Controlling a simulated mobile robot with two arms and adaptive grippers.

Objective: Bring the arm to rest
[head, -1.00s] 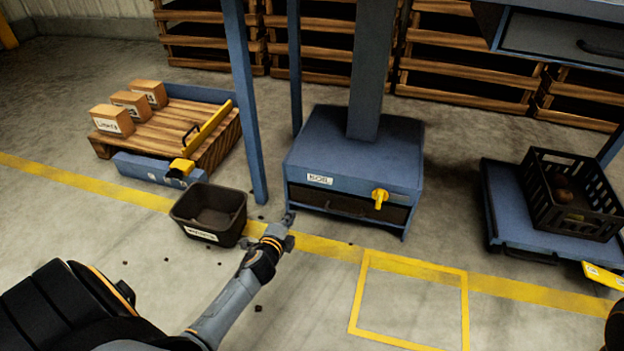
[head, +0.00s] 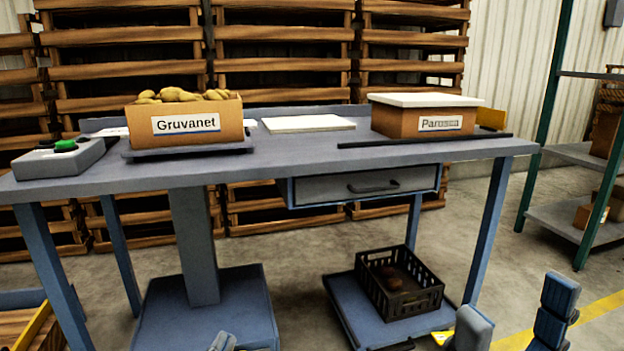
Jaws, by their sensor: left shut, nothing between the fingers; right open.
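My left gripper (head: 222,342) shows only as a small grey tip at the bottom edge, in front of the blue base box under the table. It is shut and empty; the rest of that arm is out of the picture. My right gripper (head: 514,305) is at the lower right, close to the camera. Its two blue-grey fingers stand upright and wide apart, with nothing between them. Its wrist is below the picture.
A grey-blue table (head: 290,163) carries a Gruvanet box (head: 186,122) of potatoes, a lidded Parosca box (head: 425,122) and a green-button box (head: 62,157). Below, a black crate (head: 400,305) sits on a blue platform (head: 345,300). A shelf rack (head: 545,130) stands right.

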